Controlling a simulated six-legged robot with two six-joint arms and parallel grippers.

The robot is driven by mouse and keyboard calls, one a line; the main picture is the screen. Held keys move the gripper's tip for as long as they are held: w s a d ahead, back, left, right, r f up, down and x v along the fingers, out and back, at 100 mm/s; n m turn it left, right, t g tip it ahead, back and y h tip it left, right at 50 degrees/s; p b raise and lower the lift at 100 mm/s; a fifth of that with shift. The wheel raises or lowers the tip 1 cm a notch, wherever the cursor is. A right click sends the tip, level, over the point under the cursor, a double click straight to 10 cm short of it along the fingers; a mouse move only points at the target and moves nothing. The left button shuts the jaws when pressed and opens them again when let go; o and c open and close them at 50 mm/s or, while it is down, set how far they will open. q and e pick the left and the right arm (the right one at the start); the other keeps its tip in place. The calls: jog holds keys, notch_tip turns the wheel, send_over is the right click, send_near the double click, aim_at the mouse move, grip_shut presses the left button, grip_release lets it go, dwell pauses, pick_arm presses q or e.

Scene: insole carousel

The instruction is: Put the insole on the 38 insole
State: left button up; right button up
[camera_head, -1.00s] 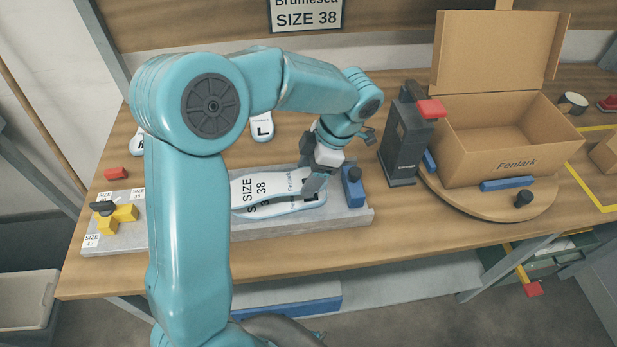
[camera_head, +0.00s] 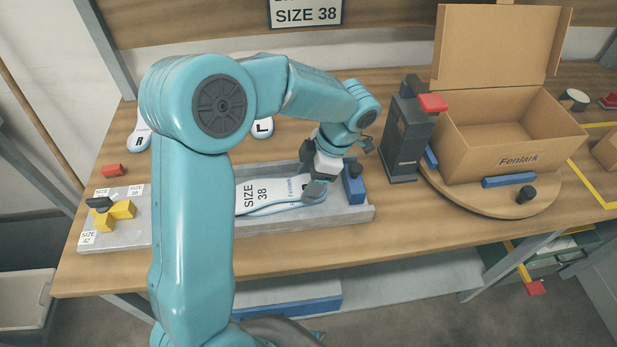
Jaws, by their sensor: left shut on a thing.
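My left gripper (camera_head: 314,188) reaches down over the right part of a long grey fixture and is shut on the right end of a white insole. This insole (camera_head: 262,194) is printed "SIZE 38" and "Fenlark" and lies lengthwise along the fixture. A second pale blue-white edge shows just below its front side, seemingly another insole under it; most of that one is hidden. I cannot tell whether the two touch. My upper arm hides the left end of the insole. My right gripper is not in view.
Insoles marked R (camera_head: 140,137) and L (camera_head: 262,127) lie behind. A black post (camera_head: 405,135) and an open box (camera_head: 505,160) on a turntable stand right.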

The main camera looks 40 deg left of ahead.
pick_arm(q)
jog(key=o, duration=1)
jog(key=shift+o, duration=0.2)
jog(key=shift+r, duration=0.1)
jog(key=shift+r+p, duration=0.35)
jog(key=shift+p, duration=0.1)
jog(key=shift+r+p, duration=0.5)
jog(key=shift+p, duration=0.15)
jog(key=v, duration=1.1)
jog(key=shift+w+r+b, duration=0.15)
jog(key=shift+w+b, duration=0.1)
jog(key=shift+b, duration=0.1)
jog(key=shift+d, duration=0.15)
